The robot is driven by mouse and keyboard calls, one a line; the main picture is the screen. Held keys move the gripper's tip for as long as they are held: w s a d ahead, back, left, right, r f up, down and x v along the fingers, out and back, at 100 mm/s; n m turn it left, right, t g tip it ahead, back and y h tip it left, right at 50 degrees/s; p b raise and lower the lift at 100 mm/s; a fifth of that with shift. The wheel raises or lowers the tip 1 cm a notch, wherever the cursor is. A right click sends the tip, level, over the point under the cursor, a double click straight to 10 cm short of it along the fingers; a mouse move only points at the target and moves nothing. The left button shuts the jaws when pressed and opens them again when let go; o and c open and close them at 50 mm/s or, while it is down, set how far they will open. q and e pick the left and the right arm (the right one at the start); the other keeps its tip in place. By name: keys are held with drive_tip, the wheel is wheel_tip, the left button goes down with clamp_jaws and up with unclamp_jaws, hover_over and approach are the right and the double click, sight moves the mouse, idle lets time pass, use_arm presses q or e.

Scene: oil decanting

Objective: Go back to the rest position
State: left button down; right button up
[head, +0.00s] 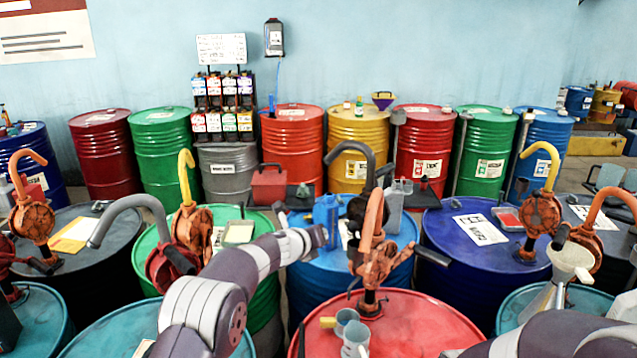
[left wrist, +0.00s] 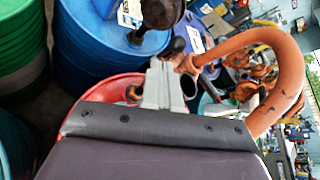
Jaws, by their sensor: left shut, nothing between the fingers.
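My left arm reaches in from the lower left in the head view. Its gripper (head: 318,238) is over the blue drum (head: 330,268) in the middle, near the blue jug (head: 327,215) and the orange hand pump (head: 374,255). The left wrist view shows the gripper (left wrist: 161,70) with its fingers together and nothing held. The pump's curved orange spout (left wrist: 290,75) arches to its right. In the head view, part of my right arm shows at the lower right; its gripper is out of view.
A red drum (head: 420,325) with grey measuring cups (head: 355,340) stands in front. A funnel (head: 568,260) is at the right, near another orange pump spout (head: 612,198). A green drum (head: 262,240) stands left of the blue one. Free room between pumps is narrow.

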use_arm(q)
drive_tip(key=s+a+f+n+g+y+b, duration=0.1)
drive_tip(key=s+a+f+n+g+y, duration=0.15)
drive_tip(key=s+a+f+n, duration=0.6)
drive_tip(key=s+a+f+n+g+y, duration=0.25)
drive_tip(key=s+a+n+y, duration=0.2)
drive_tip(key=n, duration=0.65)
drive_tip(key=s+a+n+g+b, duration=0.1)
drive_tip(key=s+a+n+g, duration=0.1)
drive_tip(key=s+n, duration=0.6)
drive_tip(key=s+a+n+g+b, duration=0.1)
drive_tip(key=s+a+n+g, duration=0.2)
drive_tip(key=s, duration=2)
drive_tip(key=shift+s+a+f+n+h, duration=0.35)
drive_tip(key=shift+a+n, duration=0.85)
drive_tip(key=shift+n, duration=1.15)
